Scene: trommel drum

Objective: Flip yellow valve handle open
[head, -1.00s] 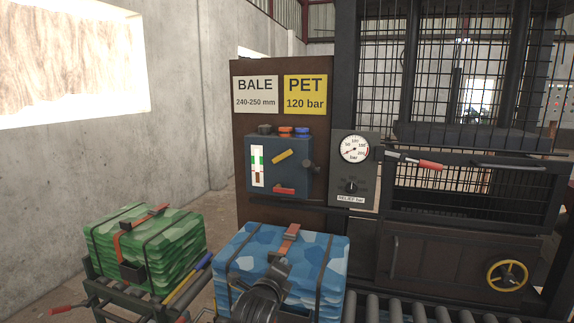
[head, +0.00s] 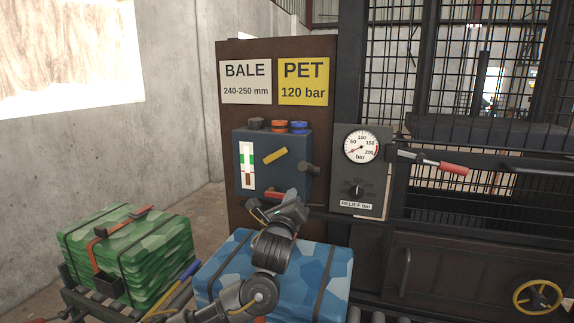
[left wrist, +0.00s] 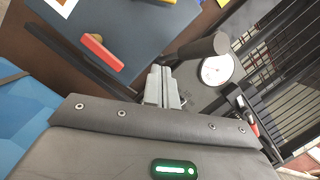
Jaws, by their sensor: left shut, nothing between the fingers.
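The yellow valve handle (head: 275,155) sits tilted on the front of a dark blue valve box (head: 300,150), its right end higher. A red handle (head: 268,194) is at the box's lower edge, and a dark lever (head: 310,169) sticks out on the right. My left gripper (head: 294,199) is shut and empty, in front of the box's lower right, below the yellow handle and apart from it. In the left wrist view its closed fingers (left wrist: 161,72) point toward the panel beside the box; a small yellow piece shows beyond the red handle (left wrist: 102,52). My right gripper is out of view.
A pressure gauge (head: 361,146) and relief knob (head: 356,190) are right of the box. A red-tipped lever (head: 452,167) juts out farther right. A blue bale (head: 325,265) lies below my left arm, a green bale (head: 130,250) to the left.

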